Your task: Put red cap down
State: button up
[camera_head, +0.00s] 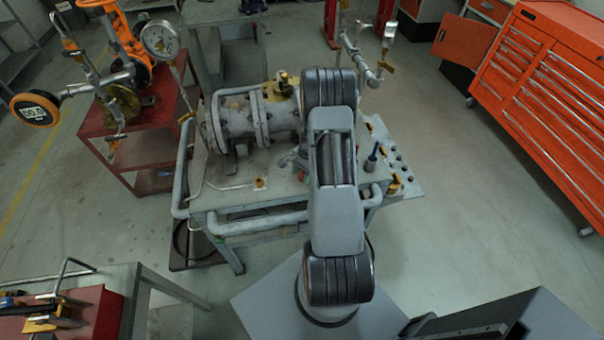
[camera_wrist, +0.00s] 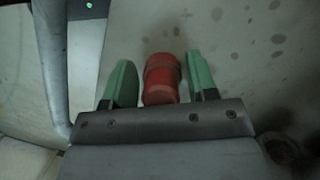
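The red cap (camera_wrist: 161,80) shows in the wrist view as a small red cylinder between the green fingertips of my gripper (camera_wrist: 162,82). A narrow gap shows on each side of the cap, so the fingers are open around it and appear not to touch it. The cap appears to be on the grey, dark-spotted tabletop (camera_wrist: 225,40); its contact with the surface is hidden.
A grey flanged gate valve (camera_head: 240,120) lies on the table left of my arm. A pressure gauge (camera_head: 160,40) stands at its left. An orange tool cabinet (camera_head: 550,80) is far right.

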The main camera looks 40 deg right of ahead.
jog(key=shift+o, duration=1.2)
jog(key=shift+r, duration=0.15)
jog(key=shift+d+r, duration=0.1)
jog(key=shift+r, duration=0.15)
notch_tip(320, 180, up, 15)
jog(key=n+b, duration=0.2)
jog(key=s+a+r+n+t+h, duration=0.2)
jog(key=a+r+n, duration=0.4)
jog(key=a+r, duration=0.4)
jog(key=s+a+r+n+t+h, duration=0.1)
jog(key=s+a+r+n, duration=0.3)
jog(key=s+a+n, duration=0.4)
jog(key=shift+s+a+t, duration=0.9)
jog(key=shift+s+a, duration=0.25)
